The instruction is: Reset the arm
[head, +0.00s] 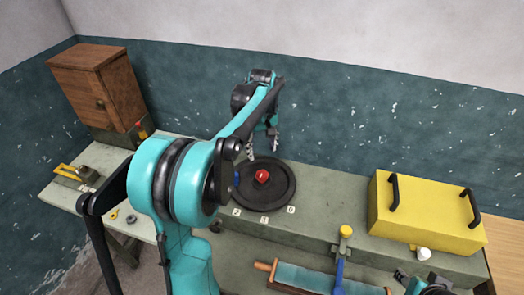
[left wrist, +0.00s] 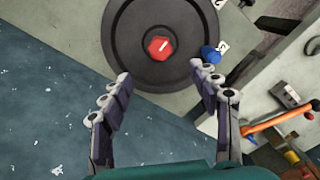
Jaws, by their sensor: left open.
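My left arm reaches across the head view from the lower left. Its gripper (head: 262,149) hangs over the bench near the back edge of a black round plate (head: 285,201). In the left wrist view the gripper (left wrist: 160,72) is open, with nothing between its fingers. A red hexagonal piece (head: 262,176) sits at the middle of the plate; it also shows beyond the fingertips (left wrist: 159,48). A blue piece (left wrist: 211,55) lies at the plate's rim, close to one fingertip. A teal and black part of my right arm shows at the lower right; its jaws are not clear.
A yellow box (head: 425,212) with black handles stands at the right. A wooden cabinet (head: 95,85) stands at the back left. A yellow-topped tool (head: 345,232) and a teal roll-like tray (head: 310,280) are in front. The wall is close behind the gripper.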

